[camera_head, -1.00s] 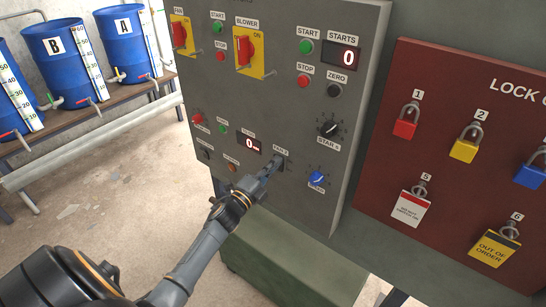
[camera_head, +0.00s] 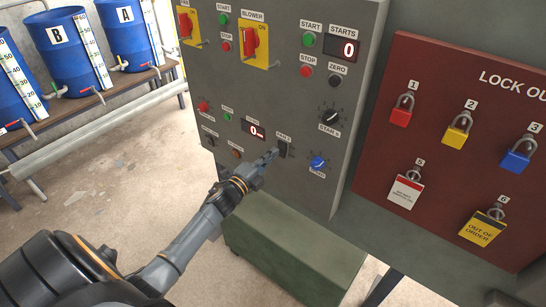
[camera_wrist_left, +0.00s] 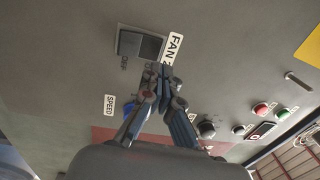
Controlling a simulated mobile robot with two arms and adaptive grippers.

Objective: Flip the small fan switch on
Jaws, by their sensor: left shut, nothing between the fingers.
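The small fan switch (camera_head: 283,149) is a dark rocker under a FAN label, low on the grey control panel (camera_head: 280,105). The switch also shows in the left wrist view (camera_wrist_left: 140,45), as a dark rectangle in a frame with an OFF mark beside it. I cannot tell its position for sure. My left gripper (camera_head: 272,153) is shut and empty, its tips just left of the switch in the head view. In the left wrist view the fingertips (camera_wrist_left: 160,74) are close to the FAN label; contact with the switch cannot be told. My right gripper is not in view.
A blue knob (camera_head: 318,162) and a black knob (camera_head: 330,117) sit right of the switch. A small red display (camera_head: 253,130) is to its left. A green box (camera_head: 290,250) stands below the panel. A red lockout board (camera_head: 450,150) is at the right.

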